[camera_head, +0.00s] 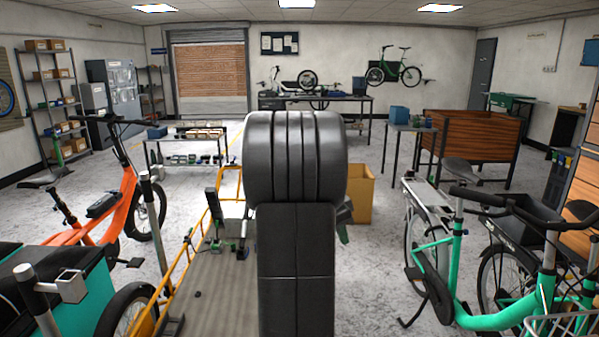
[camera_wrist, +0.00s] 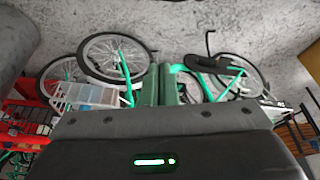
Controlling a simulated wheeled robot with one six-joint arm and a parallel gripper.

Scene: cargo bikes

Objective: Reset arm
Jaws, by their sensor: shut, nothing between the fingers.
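My arm (camera_head: 297,200) stands upright in the middle of the head view as thick dark links and hides what is behind it. In the wrist view my gripper (camera_wrist: 159,72) shows as two green fingers side by side, shut and empty. Beyond them are the grey floor and bicycles, seen at an odd angle. In the head view my gripper is mostly or wholly hidden behind the arm.
A green bike (camera_head: 446,262) stands close at right. A cardboard box (camera_head: 361,193), a wooden planter box (camera_head: 470,140) and workbenches stand farther back. Grey floor is open between them.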

